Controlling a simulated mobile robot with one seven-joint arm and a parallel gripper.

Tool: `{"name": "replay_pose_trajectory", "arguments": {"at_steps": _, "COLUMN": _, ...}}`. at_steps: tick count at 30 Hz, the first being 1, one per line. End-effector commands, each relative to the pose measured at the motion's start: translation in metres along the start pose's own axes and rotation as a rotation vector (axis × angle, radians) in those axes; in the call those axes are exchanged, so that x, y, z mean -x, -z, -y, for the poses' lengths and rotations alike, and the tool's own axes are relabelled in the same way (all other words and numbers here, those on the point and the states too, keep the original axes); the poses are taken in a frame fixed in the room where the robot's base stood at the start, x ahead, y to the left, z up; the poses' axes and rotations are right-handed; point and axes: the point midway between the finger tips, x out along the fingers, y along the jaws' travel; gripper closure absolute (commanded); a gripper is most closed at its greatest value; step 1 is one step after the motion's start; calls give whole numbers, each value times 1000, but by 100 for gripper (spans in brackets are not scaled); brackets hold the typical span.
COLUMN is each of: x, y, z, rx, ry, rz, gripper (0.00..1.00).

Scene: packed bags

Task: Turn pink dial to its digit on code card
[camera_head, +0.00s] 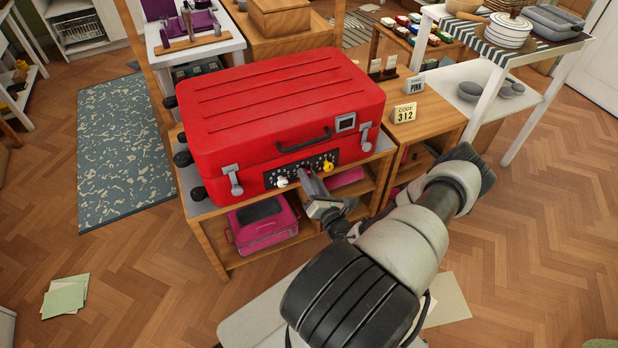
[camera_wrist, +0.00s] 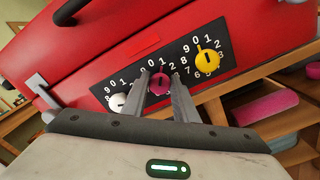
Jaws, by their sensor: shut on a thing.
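The red suitcase (camera_head: 255,105) lies on a wooden stand with a black dial panel on its front. In the wrist view the panel carries a white dial (camera_wrist: 119,103), a pink dial (camera_wrist: 160,81) in the middle and a yellow dial (camera_wrist: 208,61). My gripper (camera_wrist: 161,86) has its fingers on either side of the pink dial, shut on it. In the head view my gripper (camera_head: 308,177) reaches the panel and hides the pink dial. Digits 0 and 1 show above that dial; its pointed-at digit is unclear. The code card (camera_head: 405,114) reads CODE 312.
A card reading PINK (camera_head: 415,85) stands behind the code card on the wooden side table. A magenta case (camera_head: 263,225) lies on the shelf below the suitcase. A white table (camera_head: 500,60) with pots stands at the right. The wooden floor at right is open.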

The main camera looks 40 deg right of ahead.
Motion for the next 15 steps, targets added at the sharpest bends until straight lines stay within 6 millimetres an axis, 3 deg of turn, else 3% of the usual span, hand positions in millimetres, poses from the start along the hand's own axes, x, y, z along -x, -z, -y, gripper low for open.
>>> {"name": "replay_pose_trajectory", "arguments": {"at_steps": 2, "x": 1, "y": 1, "z": 0, "rx": 0, "ry": 1, "rz": -3, "gripper": 96}}
{"name": "replay_pose_trajectory", "arguments": {"at_steps": 3, "x": 1, "y": 1, "z": 0, "rx": 0, "ry": 1, "rz": -3, "gripper": 67}}
{"name": "replay_pose_trajectory", "arguments": {"at_steps": 5, "x": 1, "y": 1, "z": 0, "rx": 0, "ry": 1, "rz": -2, "gripper": 57}}
{"name": "replay_pose_trajectory", "arguments": {"at_steps": 15, "x": 3, "y": 0, "z": 0, "rx": 1, "ry": 1, "rz": -1, "gripper": 57}}
